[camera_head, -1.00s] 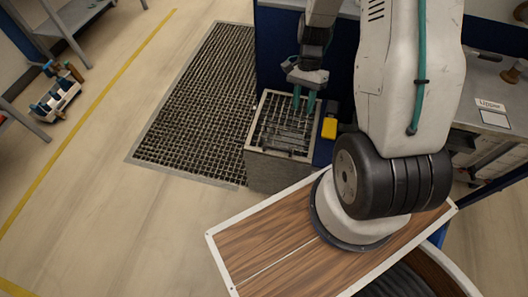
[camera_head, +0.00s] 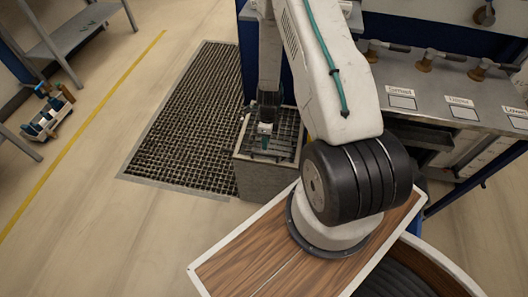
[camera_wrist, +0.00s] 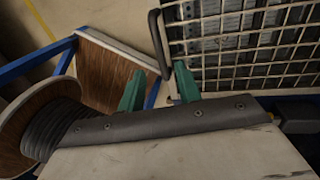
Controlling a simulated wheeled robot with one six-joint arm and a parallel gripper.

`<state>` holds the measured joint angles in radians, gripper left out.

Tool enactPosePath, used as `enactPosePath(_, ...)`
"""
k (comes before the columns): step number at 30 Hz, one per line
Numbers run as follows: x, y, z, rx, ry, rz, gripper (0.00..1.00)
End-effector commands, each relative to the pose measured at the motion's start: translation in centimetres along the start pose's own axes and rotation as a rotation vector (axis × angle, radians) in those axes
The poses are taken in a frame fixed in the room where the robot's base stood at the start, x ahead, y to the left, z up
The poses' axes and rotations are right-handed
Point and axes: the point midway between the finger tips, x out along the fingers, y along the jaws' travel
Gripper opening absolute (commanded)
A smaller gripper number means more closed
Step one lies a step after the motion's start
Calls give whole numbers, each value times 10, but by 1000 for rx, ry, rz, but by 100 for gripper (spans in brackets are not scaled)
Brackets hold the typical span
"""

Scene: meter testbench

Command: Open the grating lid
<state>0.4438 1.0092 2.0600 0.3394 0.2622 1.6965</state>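The grating lid (camera_head: 287,130) is a metal wire grid in a light frame. It lies flat on top of the grey box (camera_head: 262,180) beside the workbench, and fills the upper right of the wrist view (camera_wrist: 240,45). A dark bar handle (camera_wrist: 157,40) runs along the lid's left edge in the wrist view. My gripper (camera_head: 265,138) is over the left part of the lid. In the wrist view its two green fingers (camera_wrist: 159,68) are apart, with the handle's lower end between their tips, nearer the right finger. Contact cannot be told.
A workbench (camera_head: 425,90) with several labelled plates and brass fittings stands to the right. A large floor grating (camera_head: 190,120) lies left of the box. A shelf (camera_head: 75,42) and a small tool caddy (camera_head: 48,112) are at far left. The floor between is clear.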

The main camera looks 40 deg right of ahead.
Motion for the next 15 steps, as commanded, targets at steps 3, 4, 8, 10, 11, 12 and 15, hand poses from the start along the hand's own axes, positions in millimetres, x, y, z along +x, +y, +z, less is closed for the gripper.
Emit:
enactPosePath(3,22,0,-1,-1,1,3,34)
enactPosePath(4,27,0,-1,-1,1,3,34)
enactPosePath(8,45,0,-2,1,1,2,34)
enactPosePath(10,51,-1,-2,0,0,2,34)
enactPosePath(11,54,0,-2,1,0,2,34)
enactPosePath(12,56,-1,-2,1,1,2,34)
enactPosePath(15,58,-1,-2,-1,0,0,34)
